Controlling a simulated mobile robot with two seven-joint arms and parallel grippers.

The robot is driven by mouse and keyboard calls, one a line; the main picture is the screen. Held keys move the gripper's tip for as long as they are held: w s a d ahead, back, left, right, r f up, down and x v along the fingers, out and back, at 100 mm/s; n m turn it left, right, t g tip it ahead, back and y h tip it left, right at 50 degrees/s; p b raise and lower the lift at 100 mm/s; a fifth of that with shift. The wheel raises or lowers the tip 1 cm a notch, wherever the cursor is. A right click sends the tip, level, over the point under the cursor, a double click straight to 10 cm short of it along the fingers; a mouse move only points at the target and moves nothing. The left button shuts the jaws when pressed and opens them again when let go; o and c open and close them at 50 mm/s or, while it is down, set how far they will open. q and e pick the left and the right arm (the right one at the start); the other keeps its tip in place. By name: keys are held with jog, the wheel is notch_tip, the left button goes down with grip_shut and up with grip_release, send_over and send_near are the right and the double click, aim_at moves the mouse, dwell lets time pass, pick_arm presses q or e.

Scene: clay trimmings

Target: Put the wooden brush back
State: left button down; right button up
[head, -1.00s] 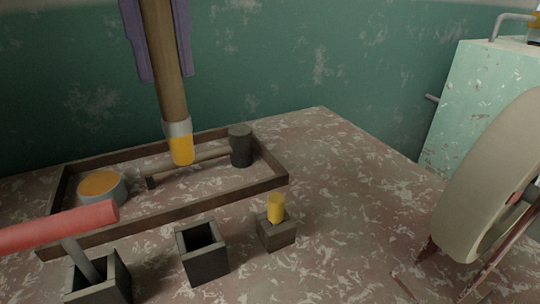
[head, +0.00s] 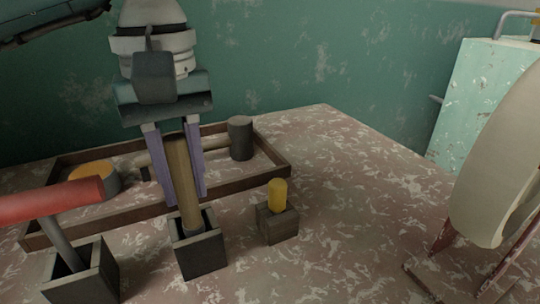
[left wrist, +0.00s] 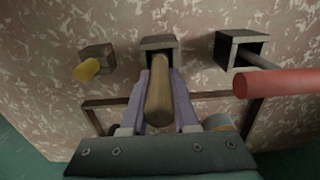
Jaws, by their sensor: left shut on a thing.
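The wooden brush (head: 179,165) stands almost upright, with its lower end inside the mouth of the dark square holder (head: 200,257) at the middle front. Its yellow tip is hidden inside the holder. My left gripper (head: 183,198) comes from above and is shut on the brush handle, its purple fingers on both sides. In the left wrist view the brush handle (left wrist: 159,95) runs between the fingers toward the open holder (left wrist: 157,42). My right gripper is not in view.
A red-handled tool (head: 50,200) stands in another square holder (head: 82,275) to the left. A block with a yellow peg (head: 278,194) is to the right. Behind, a wooden tray (head: 270,179) holds a mallet (head: 240,138) and an orange-topped tin (head: 95,180). A large wheel (head: 500,170) stands far right.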

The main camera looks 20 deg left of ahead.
pick_arm(q)
notch_tip(320, 180, down, 2)
jog(key=shift+f, duration=0.15)
jog(key=c, duration=0.7)
grip_release()
notch_tip(320, 180, up, 12)
jog(key=shift+r+p, duration=0.1)
jog(key=shift+p, duration=0.85)
